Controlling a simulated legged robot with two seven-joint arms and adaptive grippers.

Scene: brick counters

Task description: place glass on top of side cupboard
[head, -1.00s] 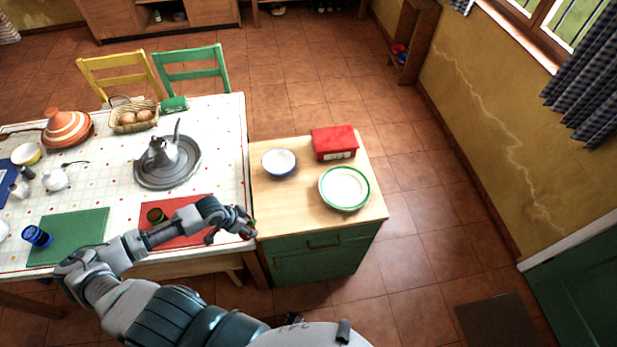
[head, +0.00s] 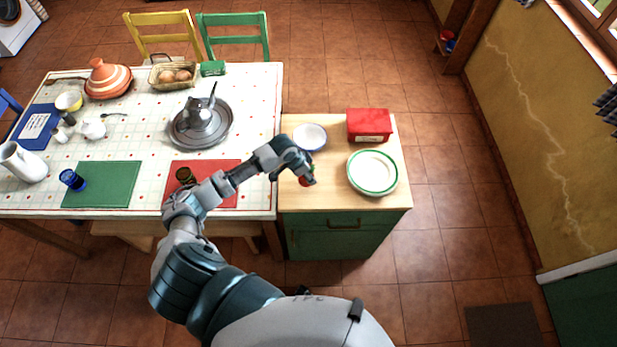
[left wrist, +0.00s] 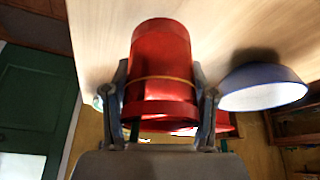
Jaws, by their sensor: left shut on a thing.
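A red glass (left wrist: 162,75) with a thin gold band fills the middle of the left wrist view, between the two fingers. My left gripper (head: 303,173) is shut on it. In the head view only a small red part of the glass (head: 306,181) shows below the fingers. The gripper is over the left part of the wooden top of the side cupboard (head: 330,190), which has a green front. I cannot tell whether the glass touches the top. My right gripper is not in view.
On the cupboard top stand a blue-rimmed bowl (head: 310,137) behind the gripper, a red box (head: 368,125) at the back right and a green-rimmed plate (head: 372,172) at the right. The dining table (head: 259,100) adjoins on the left. Bare wood lies between gripper and plate.

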